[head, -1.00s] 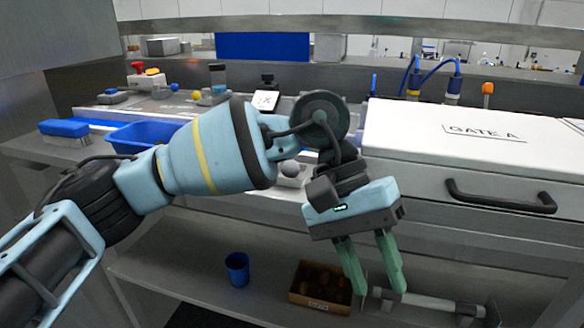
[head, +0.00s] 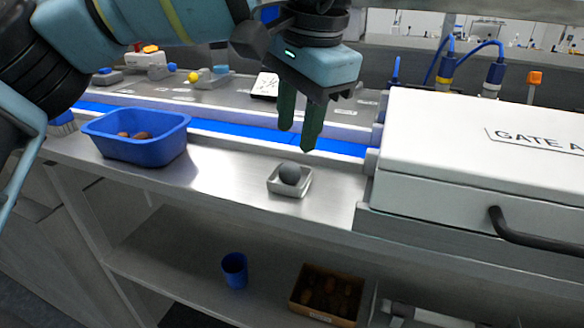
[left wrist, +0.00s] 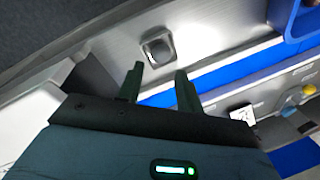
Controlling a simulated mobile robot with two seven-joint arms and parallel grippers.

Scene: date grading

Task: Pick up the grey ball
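My left gripper (head: 297,138) points down above and slightly behind the dish. Its two green fingers stand apart with nothing between them, and they do not touch the ball. My right gripper is in neither view.
A blue bin (head: 150,158) with brown dates stands on the counter at left. A white GATE A box (head: 450,150) with a black handle stands right of the dish. A blue belt runs behind. A blue cup (head: 235,270) and a box of dates (head: 303,299) are on the lower shelf.

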